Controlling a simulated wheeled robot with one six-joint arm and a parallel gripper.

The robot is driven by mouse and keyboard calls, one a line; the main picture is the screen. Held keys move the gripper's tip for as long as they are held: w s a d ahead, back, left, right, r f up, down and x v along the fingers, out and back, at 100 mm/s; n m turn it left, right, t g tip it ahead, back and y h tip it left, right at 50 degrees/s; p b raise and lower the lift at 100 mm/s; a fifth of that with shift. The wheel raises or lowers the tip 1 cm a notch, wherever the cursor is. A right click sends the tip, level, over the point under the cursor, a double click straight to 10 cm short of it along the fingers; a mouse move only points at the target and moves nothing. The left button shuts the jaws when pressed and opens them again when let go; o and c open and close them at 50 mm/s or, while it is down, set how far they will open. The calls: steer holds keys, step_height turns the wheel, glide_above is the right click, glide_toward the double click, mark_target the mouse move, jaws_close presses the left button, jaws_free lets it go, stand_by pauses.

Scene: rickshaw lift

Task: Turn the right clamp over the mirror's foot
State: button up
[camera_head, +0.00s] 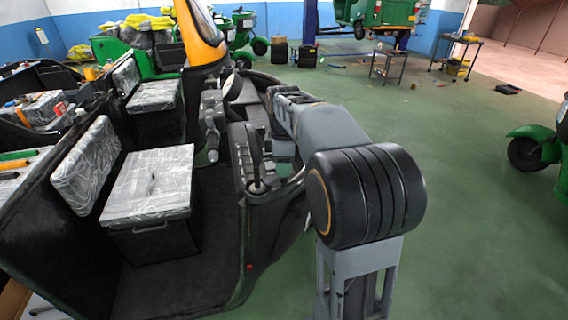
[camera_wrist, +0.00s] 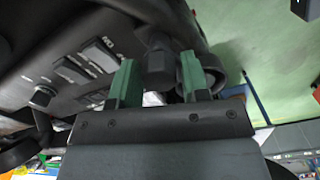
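My gripper (camera_wrist: 160,80) shows in the wrist view with its two green fingers apart. A dark knob-like block (camera_wrist: 159,66) on a stalk lies between the fingers, with narrow gaps seeming to show on both sides. I cannot tell whether this block is the right clamp or part of the mirror's foot. A dark rounded part (camera_wrist: 220,78) sits just right of the right finger. In the head view my arm reaches over the rickshaw's dashboard (camera_head: 245,155) and hides the gripper. I cannot make out the mirror or the clamp there.
The open black rickshaw body (camera_head: 225,255) stands close on the left, with a plastic-wrapped seat (camera_head: 150,182). In the wrist view a dark panel with switches (camera_wrist: 97,55) is near the left finger. Green floor (camera_head: 470,220) is free to the right. Another green rickshaw (camera_head: 540,145) stands at the right edge.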

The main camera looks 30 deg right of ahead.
steer(key=c, duration=0.6)
steer(key=shift+m, duration=0.8)
steer(key=o, duration=0.9)
steer(key=shift+o, duration=0.2)
steer(key=shift+r, duration=0.1)
step_height(320, 180, up, 14)
steer(key=p, duration=0.2)
steer(key=shift+f, duration=0.2)
